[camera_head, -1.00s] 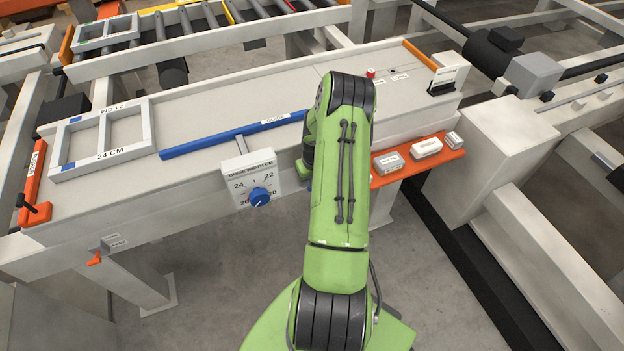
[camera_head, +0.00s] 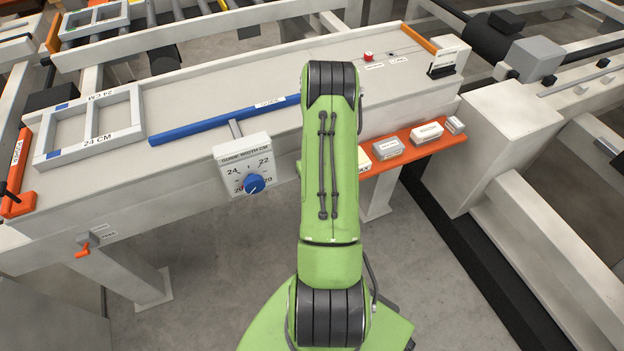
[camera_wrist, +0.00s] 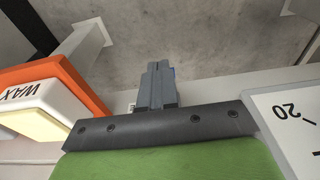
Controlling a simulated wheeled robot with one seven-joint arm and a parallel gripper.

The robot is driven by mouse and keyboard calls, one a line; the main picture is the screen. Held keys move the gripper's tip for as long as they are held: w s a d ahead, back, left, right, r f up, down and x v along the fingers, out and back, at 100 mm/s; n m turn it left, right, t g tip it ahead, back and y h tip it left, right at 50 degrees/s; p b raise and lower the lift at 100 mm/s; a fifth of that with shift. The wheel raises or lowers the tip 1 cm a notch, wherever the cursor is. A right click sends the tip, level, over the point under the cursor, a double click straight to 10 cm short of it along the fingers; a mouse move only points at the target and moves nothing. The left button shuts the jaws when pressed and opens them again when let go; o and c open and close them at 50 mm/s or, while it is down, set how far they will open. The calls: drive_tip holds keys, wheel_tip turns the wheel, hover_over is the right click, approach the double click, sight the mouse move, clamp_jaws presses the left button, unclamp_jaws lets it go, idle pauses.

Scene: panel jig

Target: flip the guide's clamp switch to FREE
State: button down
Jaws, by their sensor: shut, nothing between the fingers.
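The blue guide bar (camera_head: 225,119) lies across the white bench, with the guide width dial plate (camera_head: 243,172) and its blue knob (camera_head: 253,183) on the front face below it. A small switch with an orange lever (camera_head: 82,251) sits on the front face at lower left, its lever angled down and left; its two labels are too small to read, so I cannot confirm it is the clamp switch.
An orange shelf (camera_head: 410,149) with several small boxes juts out right of my arm; its wax box (camera_wrist: 25,98) is close in the wrist view. A 24 cm frame (camera_head: 90,130) lies on the bench at left. Floor in front is clear.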

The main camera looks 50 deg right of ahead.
drive_tip(key=shift+s+f+b, duration=0.1)
drive_tip(key=shift+f+b, duration=0.45)
drive_tip(key=shift+f, duration=0.2)
drive_tip(key=shift+a, duration=0.1)
